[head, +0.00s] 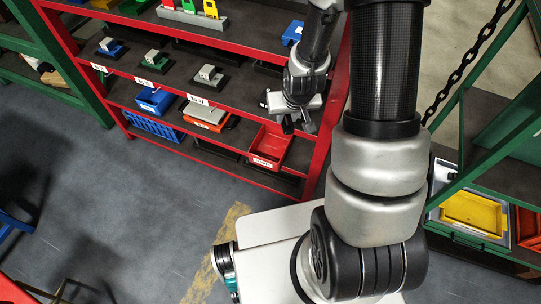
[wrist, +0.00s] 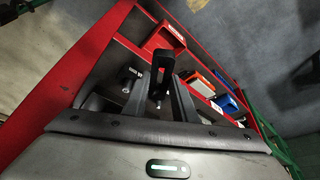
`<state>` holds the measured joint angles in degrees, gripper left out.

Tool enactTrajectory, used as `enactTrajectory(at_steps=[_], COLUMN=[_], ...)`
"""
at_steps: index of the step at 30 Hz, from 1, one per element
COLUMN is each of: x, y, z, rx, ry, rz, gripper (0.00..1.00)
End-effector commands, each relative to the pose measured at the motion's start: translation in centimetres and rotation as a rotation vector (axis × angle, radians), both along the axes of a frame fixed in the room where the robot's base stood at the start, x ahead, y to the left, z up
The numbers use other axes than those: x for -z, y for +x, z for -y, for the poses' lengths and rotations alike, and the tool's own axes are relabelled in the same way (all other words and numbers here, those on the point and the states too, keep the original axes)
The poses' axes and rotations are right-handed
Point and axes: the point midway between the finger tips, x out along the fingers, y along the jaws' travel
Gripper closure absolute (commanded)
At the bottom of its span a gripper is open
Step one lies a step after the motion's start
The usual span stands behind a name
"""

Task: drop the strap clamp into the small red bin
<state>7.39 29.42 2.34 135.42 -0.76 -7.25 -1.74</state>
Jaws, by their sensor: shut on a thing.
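My gripper (head: 297,122) hangs in front of the red shelf rack, above and a little right of the small red bin in the head view. In the wrist view my gripper (wrist: 160,98) is shut on the strap clamp (wrist: 162,58), a dark piece with a long slot that stands out beyond the fingers. In the head view I cannot make out the clamp clearly. The small red bin (head: 268,147) sits on a lower shelf at the right end, with a white label on its front. It also shows in the wrist view (wrist: 165,38), beyond the clamp and apart from it.
The red rack's shelf edge (head: 165,85) runs close by my gripper. A blue bin (head: 155,101) and an orange-and-grey case (head: 206,115) stand left of the red bin. A yellow bin (head: 473,213) is on the green rack at right. Floor before the rack is clear.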

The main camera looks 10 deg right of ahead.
Motion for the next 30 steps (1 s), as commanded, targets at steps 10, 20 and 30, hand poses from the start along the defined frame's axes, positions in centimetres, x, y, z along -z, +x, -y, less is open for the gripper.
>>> enactTrajectory(at_steps=[10, 20, 30], x=[23.2, 32.0, 34.4], y=[-3.5, -6.6, -3.0], z=[5.2, 6.9, 5.4], rx=[0.117, 0.18, 0.187], ry=[0.006, -0.001, 0.116], rz=[-0.005, 0.006, 0.23], gripper=[1.0, 1.0, 1.0])
